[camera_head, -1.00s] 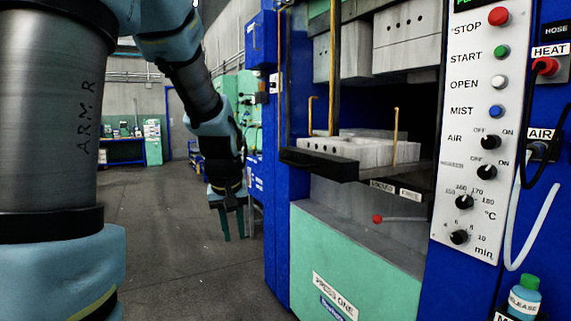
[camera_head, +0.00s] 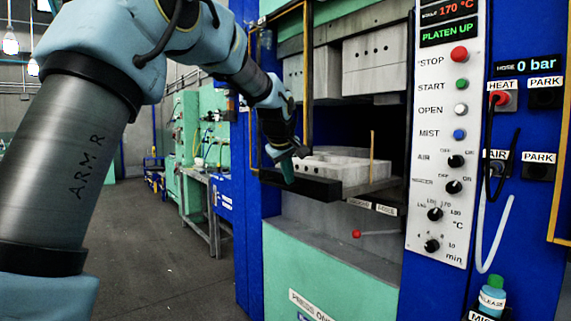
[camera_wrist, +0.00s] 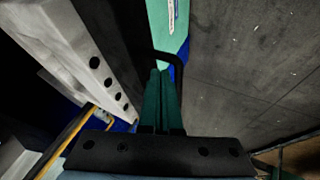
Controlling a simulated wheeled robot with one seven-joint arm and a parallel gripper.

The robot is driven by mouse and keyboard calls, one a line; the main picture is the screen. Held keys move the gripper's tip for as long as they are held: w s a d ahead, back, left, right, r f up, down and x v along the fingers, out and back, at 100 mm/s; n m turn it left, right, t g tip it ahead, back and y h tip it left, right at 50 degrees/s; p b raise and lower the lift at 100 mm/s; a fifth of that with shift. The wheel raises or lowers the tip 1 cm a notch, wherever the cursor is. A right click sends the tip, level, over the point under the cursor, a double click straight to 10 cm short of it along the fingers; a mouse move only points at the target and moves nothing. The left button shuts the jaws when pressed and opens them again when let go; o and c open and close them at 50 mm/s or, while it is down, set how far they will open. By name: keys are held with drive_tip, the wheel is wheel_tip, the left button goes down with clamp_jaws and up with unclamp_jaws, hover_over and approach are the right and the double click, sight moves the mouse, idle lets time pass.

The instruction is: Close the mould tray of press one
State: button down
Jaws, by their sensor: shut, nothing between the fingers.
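Press one's mould tray (camera_head: 318,188) is drawn out in front of the press opening, with a dark front bar. A pale grey lower mould half (camera_head: 345,168) lies on it. My gripper (camera_head: 289,178) points down at the left end of the front bar, its green fingers shut and empty. In the wrist view the fingers (camera_wrist: 160,78) are together beside the tray's dark front (camera_wrist: 112,45) and a black handle-like bar (camera_wrist: 178,65). I cannot tell whether they touch it.
The upper mould half (camera_head: 375,65) hangs above the opening; the display (camera_head: 449,32) reads PLATEN UP. Gold posts (camera_head: 373,155) stand by the tray. The control panel (camera_head: 440,130) and a release bottle (camera_head: 491,296) are at right. Floor at left (camera_head: 150,250) is clear.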

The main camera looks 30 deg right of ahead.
drive_tip(key=shift+p+x, duration=0.35)
drive_tip(key=shift+x, duration=1.6)
